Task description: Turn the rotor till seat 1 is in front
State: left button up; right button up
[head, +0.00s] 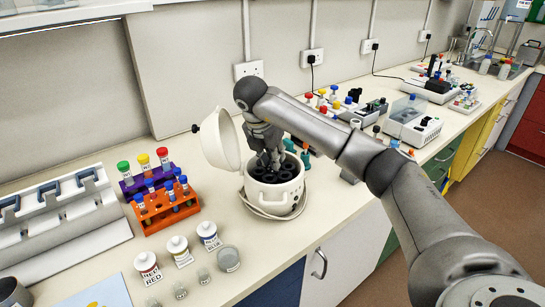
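The white centrifuge (287,203) stands on the bench with its round lid (219,140) tipped open to the left. Inside its bowl is the dark rotor (259,178) with several round seats. The seat numbers are too small to read, so I cannot tell which seat is seat 1. My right gripper (270,164) points down into the open bowl, with its fingertips at the rotor. Its fingers hide the back of the rotor, and I cannot tell whether they touch or grip it. My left gripper is not in view.
An orange rack (170,216) and a purple rack of capped tubes stand left of the centrifuge. Labelled bottles (179,251) and small jars stand in front of them. More tubes and bench devices (412,122) stand to the right. A cable loops around the centrifuge base.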

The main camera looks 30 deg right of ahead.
jog(key=o, duration=0.3)
jog(key=v, duration=1.2)
jog(key=shift+s+d, duration=0.1)
dwell(0.5)
